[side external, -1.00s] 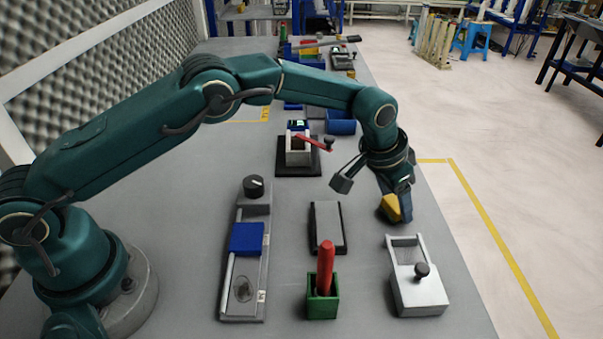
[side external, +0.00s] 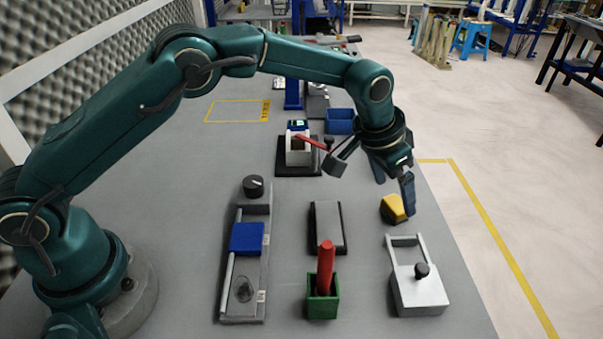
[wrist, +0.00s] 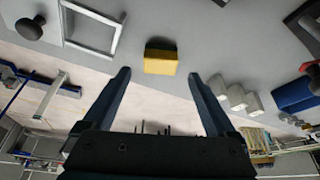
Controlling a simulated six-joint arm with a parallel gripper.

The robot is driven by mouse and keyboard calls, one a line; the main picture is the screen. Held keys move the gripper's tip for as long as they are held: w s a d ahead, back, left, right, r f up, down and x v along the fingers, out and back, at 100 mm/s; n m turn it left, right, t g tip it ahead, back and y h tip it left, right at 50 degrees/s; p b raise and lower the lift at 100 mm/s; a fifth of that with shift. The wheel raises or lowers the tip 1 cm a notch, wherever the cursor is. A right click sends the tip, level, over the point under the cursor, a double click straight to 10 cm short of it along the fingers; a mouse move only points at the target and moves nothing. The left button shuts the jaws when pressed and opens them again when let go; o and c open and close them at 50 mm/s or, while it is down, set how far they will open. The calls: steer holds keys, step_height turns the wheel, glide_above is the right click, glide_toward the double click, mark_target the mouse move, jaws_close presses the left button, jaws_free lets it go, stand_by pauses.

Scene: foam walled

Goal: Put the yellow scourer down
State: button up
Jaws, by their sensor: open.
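The yellow scourer (side external: 393,208) rests on the grey table near its right edge, behind the white box with the black knob. It looks like a yellow block with a darker side. In the wrist view the scourer (wrist: 160,62) lies ahead of the two fingertips, centred between them and apart from both. My gripper (side external: 393,191) is open and empty, just above and behind the scourer in the side view. The gripper (wrist: 160,74) shows both blue fingers spread wide in the wrist view.
A white box with a black knob and frame (side external: 419,290) stands in front of the scourer. A green holder with a red stick (side external: 322,305), a grey block on a dark base (side external: 327,228) and a slide rail with a blue block (side external: 246,238) stand to the left. A blue bin (side external: 340,121) is farther back.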

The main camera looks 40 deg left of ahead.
steer(key=s+a+r+n+t, duration=0.1)
steer(key=s+a+r+n, duration=0.1)
steer(key=s+a+r, duration=1.05)
steer(key=s+a+n+y, duration=0.1)
steer(key=s+a, duration=0.1)
steer(key=s, duration=0.5)
steer(key=s+a+f+n, duration=0.1)
steer(key=s, duration=0.6)
steer(key=shift+s+a+f+n+y, duration=0.15)
steer(key=shift+a+f+n+y, duration=0.15)
steer(key=shift+a+y, duration=0.1)
steer(key=shift+o, duration=0.4)
